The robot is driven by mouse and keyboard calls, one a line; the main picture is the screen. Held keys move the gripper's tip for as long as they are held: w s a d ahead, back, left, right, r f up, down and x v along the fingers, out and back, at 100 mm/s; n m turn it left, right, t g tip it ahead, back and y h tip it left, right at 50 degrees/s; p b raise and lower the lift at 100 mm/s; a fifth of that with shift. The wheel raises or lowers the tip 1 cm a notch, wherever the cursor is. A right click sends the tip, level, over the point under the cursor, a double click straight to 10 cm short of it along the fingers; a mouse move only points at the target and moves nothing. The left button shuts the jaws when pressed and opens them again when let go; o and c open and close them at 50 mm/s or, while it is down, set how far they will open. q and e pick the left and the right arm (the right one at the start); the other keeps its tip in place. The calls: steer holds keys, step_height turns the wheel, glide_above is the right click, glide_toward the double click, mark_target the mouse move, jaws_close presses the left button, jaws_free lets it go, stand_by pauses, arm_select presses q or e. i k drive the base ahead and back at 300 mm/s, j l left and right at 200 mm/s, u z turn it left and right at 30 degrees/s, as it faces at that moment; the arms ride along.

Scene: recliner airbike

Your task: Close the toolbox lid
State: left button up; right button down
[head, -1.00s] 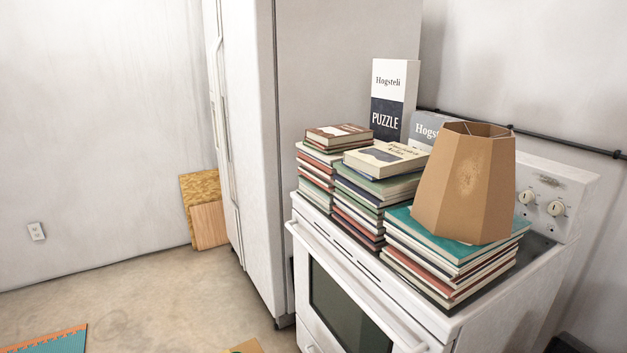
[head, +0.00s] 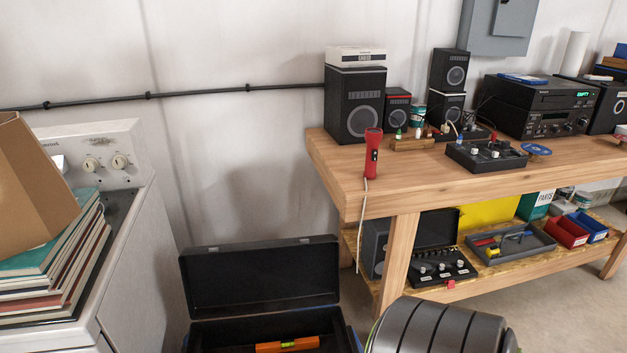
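A black toolbox (head: 200,335) stands at the bottom centre of the head view, between the stove and the workbench. Its lid (head: 262,278) is open and stands up behind the box. An orange level with a green vial (head: 288,345) lies inside it. The front of the box is cut off by the lower picture edge. Neither of my grippers is in view.
A white stove (head: 140,260) with stacked books (head: 60,285) stands at left. A dark grey ribbed rounded object (head: 440,330) is right of the toolbox. A wooden workbench (head: 450,190) with speakers and a red flashlight (head: 372,155) is behind at right. Bare floor shows at lower right.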

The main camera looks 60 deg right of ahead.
mark_target(218, 281)
steer(key=k+j+z, duration=0.1)
steer(key=z, duration=1.4)
steer(key=i+l, duration=0.1)
steer(key=l, duration=0.2)
steer(key=u, duration=0.05)
